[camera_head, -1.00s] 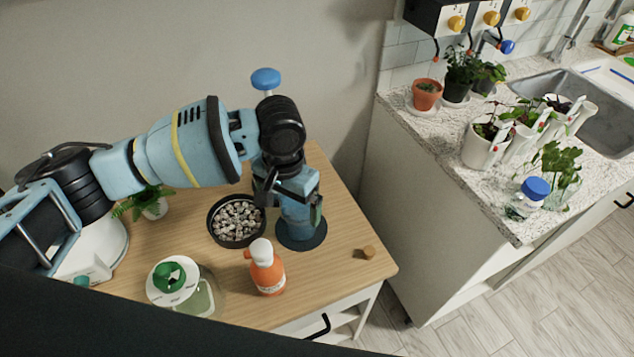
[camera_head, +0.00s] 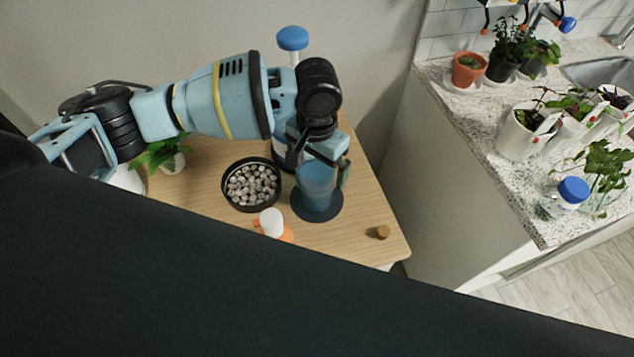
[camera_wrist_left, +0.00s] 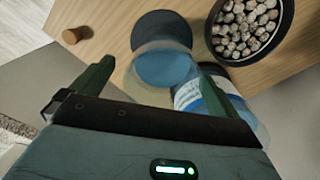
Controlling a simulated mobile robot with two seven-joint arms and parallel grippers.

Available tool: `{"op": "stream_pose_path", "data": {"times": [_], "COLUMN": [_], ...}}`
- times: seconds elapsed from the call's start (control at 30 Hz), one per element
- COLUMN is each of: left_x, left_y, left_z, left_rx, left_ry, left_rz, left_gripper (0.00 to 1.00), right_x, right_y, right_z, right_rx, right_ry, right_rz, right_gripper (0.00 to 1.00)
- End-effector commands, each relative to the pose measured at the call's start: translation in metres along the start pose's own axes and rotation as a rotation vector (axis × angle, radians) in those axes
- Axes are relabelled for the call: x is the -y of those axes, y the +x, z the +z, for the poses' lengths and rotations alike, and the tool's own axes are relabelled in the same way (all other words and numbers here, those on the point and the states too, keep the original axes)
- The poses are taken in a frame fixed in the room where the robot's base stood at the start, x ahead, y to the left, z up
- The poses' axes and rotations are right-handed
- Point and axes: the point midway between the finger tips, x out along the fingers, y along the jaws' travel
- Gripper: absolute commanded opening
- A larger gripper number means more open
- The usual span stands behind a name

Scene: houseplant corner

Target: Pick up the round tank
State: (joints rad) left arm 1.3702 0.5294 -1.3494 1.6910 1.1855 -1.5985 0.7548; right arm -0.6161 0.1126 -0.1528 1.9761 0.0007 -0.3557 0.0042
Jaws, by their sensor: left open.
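The round tank (camera_head: 316,181) looks like the translucent blue, rounded vessel on a dark round base (camera_head: 318,211) on the wooden table. It also shows in the left wrist view (camera_wrist_left: 165,68), between the fingers. My left gripper (camera_head: 318,165) is over the tank from above, its fingers apart on either side of it. In the left wrist view the open fingers (camera_wrist_left: 155,72) flank the tank; I cannot tell whether they touch it. The gripper hides the tank's upper part in the head view. My right gripper is not in view.
A black bowl of pebbles (camera_head: 251,185) stands close left of the tank. A labelled bottle (camera_wrist_left: 190,97) is close beside it. An orange bottle with white top (camera_head: 271,223) is in front, partly hidden by a dark shape. A cork (camera_head: 378,232) lies right, with bare tabletop around.

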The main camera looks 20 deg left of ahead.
Motion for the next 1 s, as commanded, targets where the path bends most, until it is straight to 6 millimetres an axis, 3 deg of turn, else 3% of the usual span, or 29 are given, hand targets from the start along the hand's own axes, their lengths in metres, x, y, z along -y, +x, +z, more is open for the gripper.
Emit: {"op": "stream_pose_path", "data": {"times": [0.4,0.7,1.0], "left_x": [0.005,0.005,0.005], "left_y": [0.048,0.051,0.050], "left_z": [-0.007,-0.007,-0.007], "left_rx": [0.001,-0.001,-0.001], "left_ry": [-0.001,0.000,0.000], "left_rz": [-0.001,-0.001,-0.001], "left_gripper": [1.00,1.00,0.61], "right_x": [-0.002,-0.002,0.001], "right_y": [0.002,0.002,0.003], "right_z": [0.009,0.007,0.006], "right_rx": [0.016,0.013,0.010], "right_ry": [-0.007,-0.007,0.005], "right_rz": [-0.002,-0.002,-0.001], "right_gripper": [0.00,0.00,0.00]}}
